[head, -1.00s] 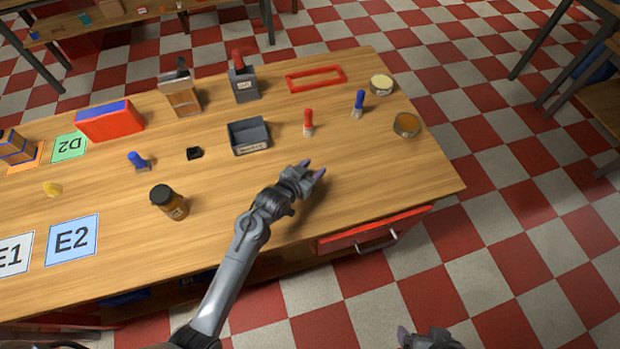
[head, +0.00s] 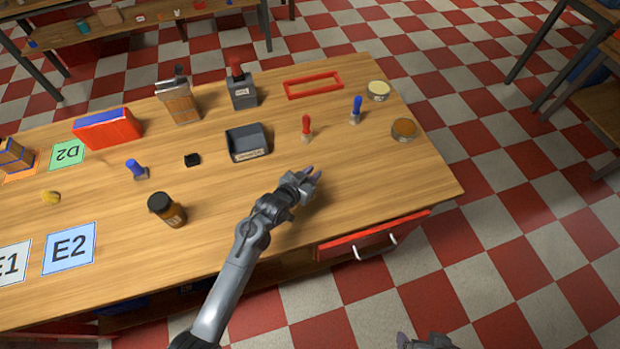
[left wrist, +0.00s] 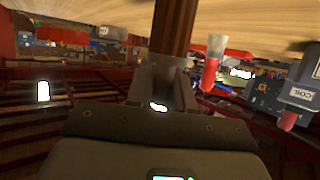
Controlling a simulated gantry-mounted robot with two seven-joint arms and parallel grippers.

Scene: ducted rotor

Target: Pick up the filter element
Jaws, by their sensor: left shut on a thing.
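My left gripper (head: 309,176) is low over the front right part of the wooden table. In the left wrist view its fingers (left wrist: 161,84) are shut on a dark brown upright piece (left wrist: 178,28), which reaches up toward the table surface in that picture. In the head view this piece is hidden by the hand, and I cannot tell for certain that it is the filter element. My right gripper (head: 424,341) shows only in part at the bottom edge, away from the table; its opening is not clear.
The red drawer (head: 340,247) is below the table edge.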

